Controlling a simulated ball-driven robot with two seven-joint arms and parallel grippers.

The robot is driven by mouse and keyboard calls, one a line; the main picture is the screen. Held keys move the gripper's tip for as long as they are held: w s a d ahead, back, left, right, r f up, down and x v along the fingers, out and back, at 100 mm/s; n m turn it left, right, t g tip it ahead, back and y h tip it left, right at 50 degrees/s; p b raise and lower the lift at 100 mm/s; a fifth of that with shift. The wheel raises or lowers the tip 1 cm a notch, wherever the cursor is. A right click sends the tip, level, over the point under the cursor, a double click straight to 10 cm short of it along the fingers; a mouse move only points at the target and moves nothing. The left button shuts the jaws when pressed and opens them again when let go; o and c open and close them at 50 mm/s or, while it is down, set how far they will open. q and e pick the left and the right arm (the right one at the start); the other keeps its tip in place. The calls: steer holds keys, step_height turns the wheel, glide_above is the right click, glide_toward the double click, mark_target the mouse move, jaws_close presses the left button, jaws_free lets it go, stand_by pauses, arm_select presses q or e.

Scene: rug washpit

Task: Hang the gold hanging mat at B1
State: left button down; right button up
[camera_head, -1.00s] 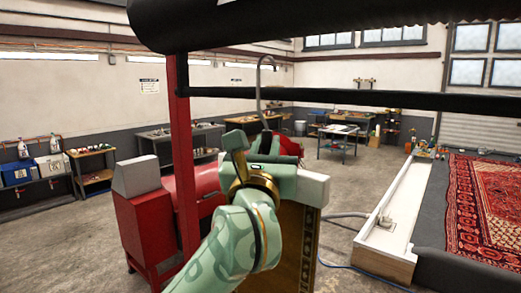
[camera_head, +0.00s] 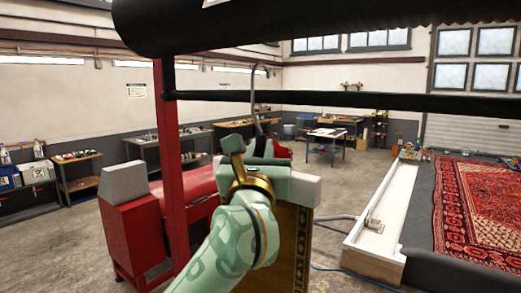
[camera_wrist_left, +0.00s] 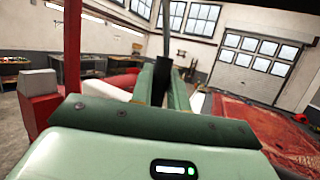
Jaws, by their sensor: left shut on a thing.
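The gold hanging mat (camera_head: 288,250) hangs upright below a white block at its top, with a dark patterned edge on its right side. My green left arm covers much of it. My left gripper (camera_head: 264,152) is shut on the mat's top part, with the grip partly hidden behind the wrist. In the left wrist view the gripper's two fingers (camera_wrist_left: 165,78) close around something dark. A thin dark rail (camera_head: 340,101) crosses above and beyond the gripper, apart from it. No readable B1 mark shows. My right gripper is not in view.
A thick black roller (camera_head: 330,18) spans the top, and a red post (camera_head: 170,150) stands left of the gripper. A red machine (camera_head: 130,220) is at the left. A white trough (camera_head: 385,220) and a patterned red rug (camera_head: 475,210) lie at the right. Open floor lies between.

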arm_select(q)
steer(key=shift+f+b, duration=1.1)
steer(key=shift+f, duration=0.7)
steer(key=c, duration=1.3)
jaws_free()
steer(key=shift+s+f, duration=0.1)
